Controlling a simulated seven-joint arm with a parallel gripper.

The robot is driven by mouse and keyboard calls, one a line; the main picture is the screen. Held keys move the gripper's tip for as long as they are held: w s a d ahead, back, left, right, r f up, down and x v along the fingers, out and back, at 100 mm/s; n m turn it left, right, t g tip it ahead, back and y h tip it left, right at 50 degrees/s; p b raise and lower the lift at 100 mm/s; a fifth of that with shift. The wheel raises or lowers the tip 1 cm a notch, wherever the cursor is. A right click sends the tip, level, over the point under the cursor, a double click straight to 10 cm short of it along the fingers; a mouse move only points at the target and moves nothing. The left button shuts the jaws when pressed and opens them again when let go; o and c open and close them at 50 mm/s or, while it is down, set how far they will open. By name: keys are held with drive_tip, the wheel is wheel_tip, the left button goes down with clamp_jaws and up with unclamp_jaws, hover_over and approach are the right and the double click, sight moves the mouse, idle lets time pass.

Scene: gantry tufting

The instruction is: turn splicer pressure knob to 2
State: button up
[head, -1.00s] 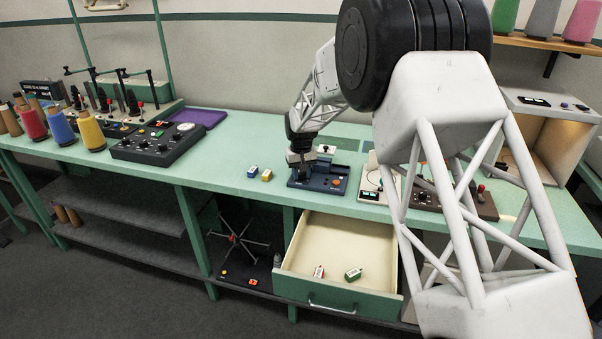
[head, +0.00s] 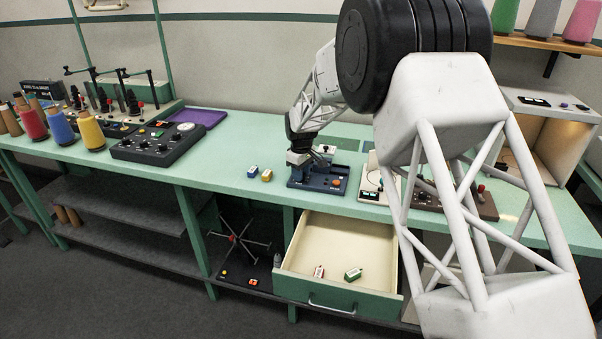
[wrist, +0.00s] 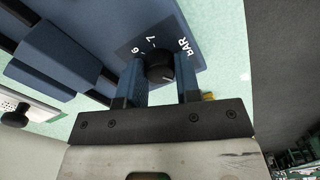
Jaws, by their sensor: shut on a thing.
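The splicer (head: 335,186) is a dark blue unit on the green bench, with an orange button on its right side. Its black pressure knob (wrist: 160,66) shows in the wrist view, on a dark dial plate (wrist: 140,45) with the white marks 6, 7 and BAR. A short pale line marks the knob. My gripper (wrist: 160,76) is shut on the knob, with one finger on each side of it. In the head view my gripper (head: 299,172) is over the splicer's left end and hides the knob. The other dial numbers are hidden.
Two small boxes, one blue and white (head: 253,171) and one yellow and white (head: 267,174), stand left of the splicer. An open drawer (head: 340,292) juts out below. A black control panel (head: 160,147) is farther left. The bench between is mostly clear.

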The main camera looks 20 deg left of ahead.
drive_tip(key=shift+r, duration=0.1)
drive_tip(key=o, duration=0.9)
drive_tip(key=shift+r, duration=3.85)
drive_tip(key=shift+d+r, duration=0.1)
